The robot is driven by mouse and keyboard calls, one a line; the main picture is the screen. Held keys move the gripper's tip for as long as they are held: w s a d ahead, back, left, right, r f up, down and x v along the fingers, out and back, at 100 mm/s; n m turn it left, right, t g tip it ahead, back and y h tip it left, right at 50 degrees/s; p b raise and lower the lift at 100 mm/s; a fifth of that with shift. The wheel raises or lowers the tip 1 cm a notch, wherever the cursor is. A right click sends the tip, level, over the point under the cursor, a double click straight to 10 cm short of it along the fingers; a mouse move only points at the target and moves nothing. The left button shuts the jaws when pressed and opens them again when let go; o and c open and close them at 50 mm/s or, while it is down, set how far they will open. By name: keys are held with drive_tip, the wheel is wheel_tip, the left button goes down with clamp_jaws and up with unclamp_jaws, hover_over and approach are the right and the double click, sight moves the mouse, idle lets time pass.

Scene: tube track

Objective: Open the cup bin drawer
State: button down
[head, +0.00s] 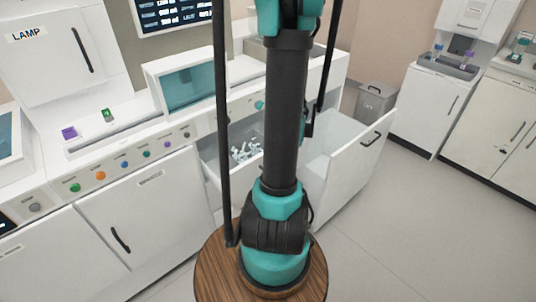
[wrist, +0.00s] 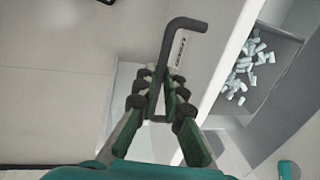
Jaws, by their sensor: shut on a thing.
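In the wrist view my gripper (wrist: 160,105) is shut on a dark, bent bar handle (wrist: 187,24). Behind this front is an open grey compartment holding many small white pieces (wrist: 245,70). In the head view a pulled-out drawer with white pieces (head: 245,150) shows left of my arm; it appears to be the same drawer. Its front and handle are hidden behind my arm there. I cannot make out my gripper in the head view.
A second white drawer (head: 345,165) with a dark handle stands open, right of my arm. A grey bin (head: 375,98) stands behind it. White cabinets line the left and far right. The floor (head: 430,220) at right is clear.

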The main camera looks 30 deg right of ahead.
drive_tip(key=shift+s+d, duration=0.25)
drive_tip(key=shift+s, duration=0.7)
drive_tip(key=shift+s+d, duration=0.2)
drive_tip(key=shift+s, duration=0.7)
drive_tip(key=c, duration=1.6)
unclamp_jaws()
drive_tip(key=shift+r, duration=0.1)
wheel_tip(320, 180, up, 12)
drive_tip(key=s, duration=0.2)
drive_tip(key=shift+d+f, duration=0.2)
drive_tip(key=shift+d, duration=0.1)
drive_tip(key=shift+s, duration=0.1)
